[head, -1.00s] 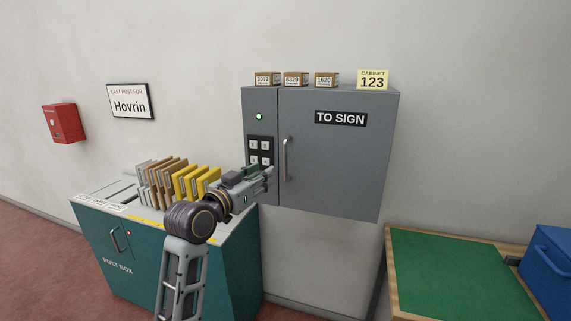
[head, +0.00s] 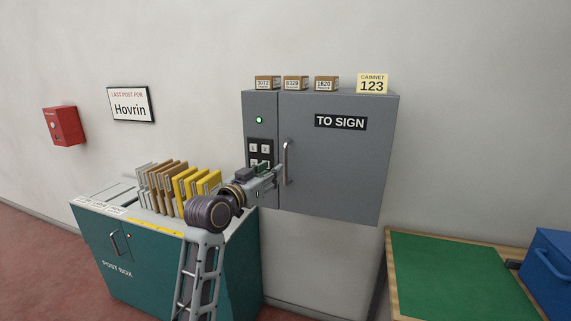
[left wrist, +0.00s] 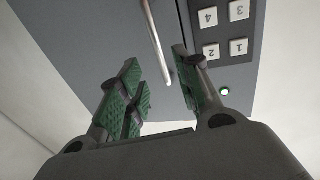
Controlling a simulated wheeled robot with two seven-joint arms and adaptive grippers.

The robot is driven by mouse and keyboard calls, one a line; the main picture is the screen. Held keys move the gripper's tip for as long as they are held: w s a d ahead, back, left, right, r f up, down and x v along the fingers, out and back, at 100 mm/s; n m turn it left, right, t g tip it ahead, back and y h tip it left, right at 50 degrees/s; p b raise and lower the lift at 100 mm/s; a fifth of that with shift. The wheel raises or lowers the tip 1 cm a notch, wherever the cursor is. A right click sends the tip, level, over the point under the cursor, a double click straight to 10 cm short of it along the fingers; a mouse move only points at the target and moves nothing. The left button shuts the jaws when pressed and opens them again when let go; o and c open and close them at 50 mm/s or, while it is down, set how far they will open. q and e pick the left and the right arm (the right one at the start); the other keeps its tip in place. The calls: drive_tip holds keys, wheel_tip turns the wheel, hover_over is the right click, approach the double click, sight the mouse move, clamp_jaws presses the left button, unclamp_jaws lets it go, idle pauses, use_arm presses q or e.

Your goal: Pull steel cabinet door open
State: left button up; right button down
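The grey steel cabinet (head: 345,165) hangs on the wall with its door, marked "TO SIGN", shut. The upright metal door handle (head: 286,162) is near the door's left edge. My left gripper (head: 277,173) is at the handle's lower part. In the left wrist view my left gripper (left wrist: 158,72) is open, with the handle (left wrist: 155,40) showing between its two fingers; I cannot tell whether they touch it. A green lamp (head: 259,120) is lit above the keypad (head: 260,150), which my gripper partly covers. My right gripper is not in view.
Small boxes (head: 296,83) and a "CABINET 123" sign (head: 372,83) stand on the cabinet. A teal post box (head: 130,260) with folders on top is below left. A green-topped table (head: 450,280) with a blue crate (head: 553,262) is at right. Space before the door looks clear.

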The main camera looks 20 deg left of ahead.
use_arm(q)
hover_over(285, 180)
drive_tip(key=shift+w, duration=0.3)
idle(0.5)
drive_tip(key=shift+c, duration=0.2)
clamp_jaws()
